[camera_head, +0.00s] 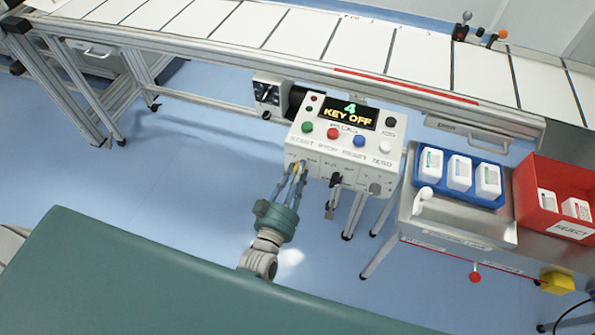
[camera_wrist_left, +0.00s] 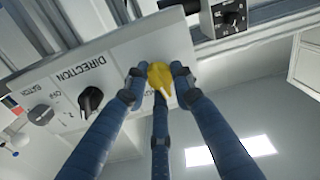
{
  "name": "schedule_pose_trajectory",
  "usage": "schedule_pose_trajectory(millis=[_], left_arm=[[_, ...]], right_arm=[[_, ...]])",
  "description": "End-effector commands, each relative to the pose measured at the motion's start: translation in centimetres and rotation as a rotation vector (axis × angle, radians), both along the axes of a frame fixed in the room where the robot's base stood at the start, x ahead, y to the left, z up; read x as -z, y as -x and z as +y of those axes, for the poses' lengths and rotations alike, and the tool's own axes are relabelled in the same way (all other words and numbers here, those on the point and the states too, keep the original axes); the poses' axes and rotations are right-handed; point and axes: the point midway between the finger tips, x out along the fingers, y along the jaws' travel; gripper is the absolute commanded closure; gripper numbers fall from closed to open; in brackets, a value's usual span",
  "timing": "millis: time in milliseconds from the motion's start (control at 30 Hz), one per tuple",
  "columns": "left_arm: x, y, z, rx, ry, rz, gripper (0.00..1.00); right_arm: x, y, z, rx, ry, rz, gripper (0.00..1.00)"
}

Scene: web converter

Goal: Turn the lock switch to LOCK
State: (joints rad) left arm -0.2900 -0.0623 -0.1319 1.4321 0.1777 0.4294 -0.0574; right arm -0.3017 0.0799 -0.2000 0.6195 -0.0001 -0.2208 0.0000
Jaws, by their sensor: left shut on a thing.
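A white control box (camera_head: 325,150) stands in the middle of the head view, with its display reading "4 KEY OFF". A yellow knob (camera_wrist_left: 160,77) on its lower face shows in the left wrist view; I take it for the lock switch. Its label is mostly hidden behind my fingers. My left gripper (camera_head: 291,176) reaches up to the lower left of the box, with its blue fingers shut around the yellow knob. The fingers also show in the left wrist view (camera_wrist_left: 158,86), on both sides of the knob. The knob's narrow end points down in that view. My right gripper is not in view.
Beside the yellow knob are a black knob (camera_wrist_left: 90,99) marked DIRECTION and a grey knob (camera_wrist_left: 41,115). A blue tray (camera_head: 446,183) with white bottles and a red REJECT bin (camera_head: 532,178) stand at the right. A conveyor (camera_head: 300,65) runs behind the box.

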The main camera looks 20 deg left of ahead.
Motion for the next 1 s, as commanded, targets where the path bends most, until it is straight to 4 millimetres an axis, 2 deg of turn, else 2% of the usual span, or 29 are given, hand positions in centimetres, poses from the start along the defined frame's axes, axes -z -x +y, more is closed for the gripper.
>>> schedule_pose_trajectory(millis=[33,500,1000], left_arm=[[-0.75,-0.39,0.26,-0.003,0.044,-0.015,1.00],[-0.72,-0.45,0.46,-0.003,0.434,-0.005,1.00],[-0.76,-0.47,0.57,-0.003,0.595,0.000,1.00]], right_arm=[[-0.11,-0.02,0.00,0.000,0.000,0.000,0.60],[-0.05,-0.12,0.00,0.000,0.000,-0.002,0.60],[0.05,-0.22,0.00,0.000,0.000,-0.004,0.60]])
